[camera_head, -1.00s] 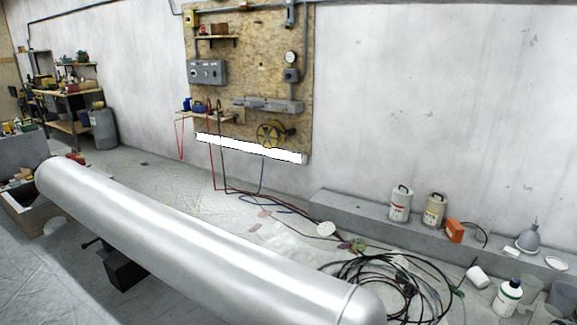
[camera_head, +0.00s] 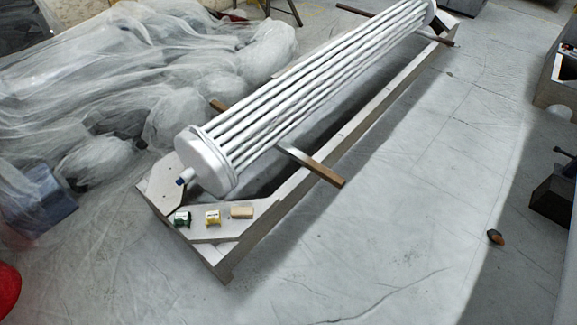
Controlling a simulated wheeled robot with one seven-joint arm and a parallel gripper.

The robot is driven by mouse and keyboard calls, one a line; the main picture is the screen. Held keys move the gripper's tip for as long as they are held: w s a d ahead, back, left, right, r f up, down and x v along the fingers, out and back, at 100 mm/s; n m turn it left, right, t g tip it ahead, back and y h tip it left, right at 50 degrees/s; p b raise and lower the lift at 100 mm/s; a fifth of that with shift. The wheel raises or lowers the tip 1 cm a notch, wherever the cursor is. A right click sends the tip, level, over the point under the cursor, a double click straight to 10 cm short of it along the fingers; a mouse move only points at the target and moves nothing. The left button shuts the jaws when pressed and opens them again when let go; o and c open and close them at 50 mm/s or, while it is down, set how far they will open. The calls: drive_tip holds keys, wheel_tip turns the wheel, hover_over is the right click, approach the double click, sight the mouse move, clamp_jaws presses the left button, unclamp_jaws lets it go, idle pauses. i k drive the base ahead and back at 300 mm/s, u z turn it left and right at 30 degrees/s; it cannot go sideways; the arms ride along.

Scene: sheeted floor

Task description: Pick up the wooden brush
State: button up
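No object is clearly recognisable as the wooden brush at this size. A small brown and dark object (camera_head: 495,237) lies alone on the grey floor at the right. A small tan block (camera_head: 241,211) lies on the near end of a long wooden frame (camera_head: 232,252), beside a small yellow and white item (camera_head: 212,218) and a small green one (camera_head: 182,219). I cannot tell which of these is the brush. My gripper is not in view.
A bundle of white tubes (camera_head: 300,85) rests along the frame, with wooden bars sticking out sideways. Clear plastic sheeting (camera_head: 130,90) heaps up at the left. A dark block (camera_head: 555,195) stands at the right edge. The floor between is mostly clear.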

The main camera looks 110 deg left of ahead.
sight(237, 212)
drive_tip(key=u, duration=3.6)
drive_tip(key=i, duration=1.65)
